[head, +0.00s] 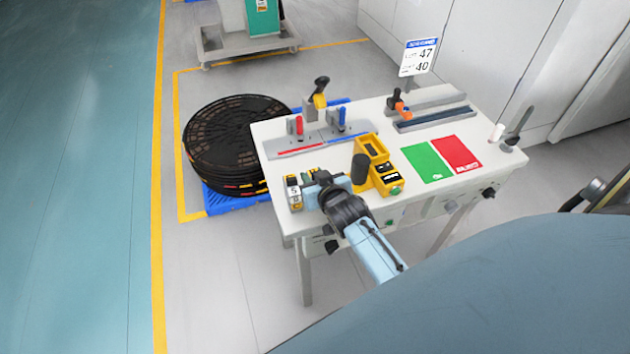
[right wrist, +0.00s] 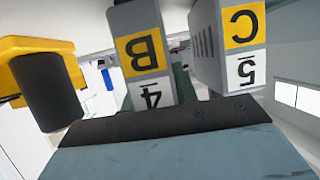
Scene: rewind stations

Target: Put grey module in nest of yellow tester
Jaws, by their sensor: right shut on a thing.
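Two grey modules with yellow and white labels show upside down in the right wrist view: one marked B and 4 (right wrist: 145,58), one marked C and 5 (right wrist: 240,42). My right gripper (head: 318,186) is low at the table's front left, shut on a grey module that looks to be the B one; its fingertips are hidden. The C module (head: 293,193) stands just left of the gripper. The yellow tester (head: 387,180) is to the right, with an open yellow frame at its back and a dark cylinder (head: 360,169) at its left. My left gripper is out of view.
A green mat (head: 428,163) and red mat (head: 457,153) lie right of the tester. A grey fixture (head: 290,145) with red and blue levers is behind. A dark-slotted rail (head: 435,119) lies at back right. Black reels (head: 235,135) stand on the floor left of the table.

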